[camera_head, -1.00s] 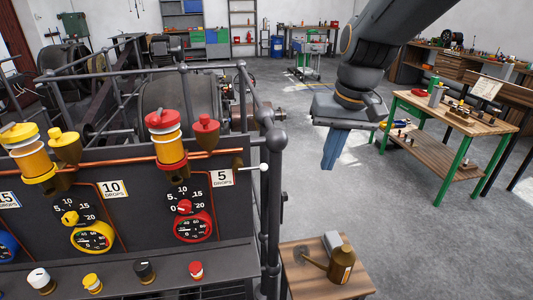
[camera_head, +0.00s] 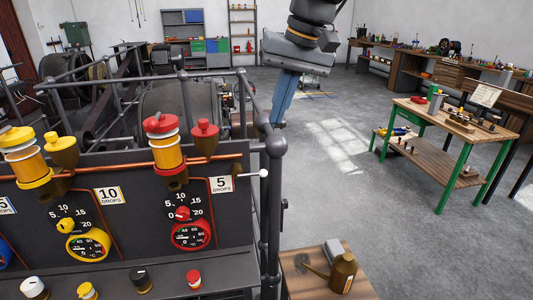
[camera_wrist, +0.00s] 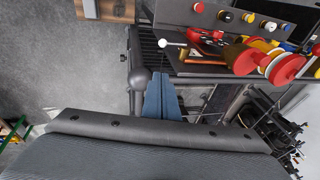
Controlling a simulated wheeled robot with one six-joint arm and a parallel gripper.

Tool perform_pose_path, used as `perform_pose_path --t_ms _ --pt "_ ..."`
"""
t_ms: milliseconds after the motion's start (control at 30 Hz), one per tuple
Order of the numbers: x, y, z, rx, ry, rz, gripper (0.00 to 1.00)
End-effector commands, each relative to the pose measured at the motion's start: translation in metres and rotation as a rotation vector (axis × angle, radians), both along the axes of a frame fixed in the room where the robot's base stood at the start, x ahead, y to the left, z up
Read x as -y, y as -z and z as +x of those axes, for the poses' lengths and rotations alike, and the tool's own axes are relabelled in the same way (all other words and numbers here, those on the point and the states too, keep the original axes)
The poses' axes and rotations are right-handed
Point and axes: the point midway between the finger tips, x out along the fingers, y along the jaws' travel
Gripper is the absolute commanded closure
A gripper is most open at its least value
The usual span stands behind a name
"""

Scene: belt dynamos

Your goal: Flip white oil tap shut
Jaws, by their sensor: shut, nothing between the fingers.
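The white oil tap shows as a white ball knob (camera_head: 263,173) on a thin lever that sticks out sideways from the right edge of the dark panel, beside the "5 drops" label. In the wrist view the white knob (camera_wrist: 163,43) lies just beyond my fingertips. My gripper (camera_head: 276,121), with blue fingers, is shut and empty. In the head view it appears above the knob, behind the ball-jointed corner post. The wrist view shows the shut fingers (camera_wrist: 160,77) pointing towards the panel edge, apart from the knob. The tap's body is hard to make out.
Dark railing posts with a ball joint (camera_head: 276,146) stand right beside the knob. A red-topped oiler (camera_head: 165,150) and copper pipe run along the panel top. A small wooden table (camera_head: 305,283) with an oil can (camera_head: 343,271) stands below right. Open floor lies to the right.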

Motion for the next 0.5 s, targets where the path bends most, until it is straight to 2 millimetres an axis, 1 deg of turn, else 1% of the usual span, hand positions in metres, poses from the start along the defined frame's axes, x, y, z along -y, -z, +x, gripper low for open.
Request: perform_pose_path --t_ms 100,367,500 --pt "-0.007 0.023 0.002 -0.006 -0.001 -0.001 1.00" --pt "-0.020 0.071 0.009 -0.005 -0.001 -0.002 1.00" --pt "-0.021 0.087 -0.003 -0.004 -0.001 -0.001 1.00"
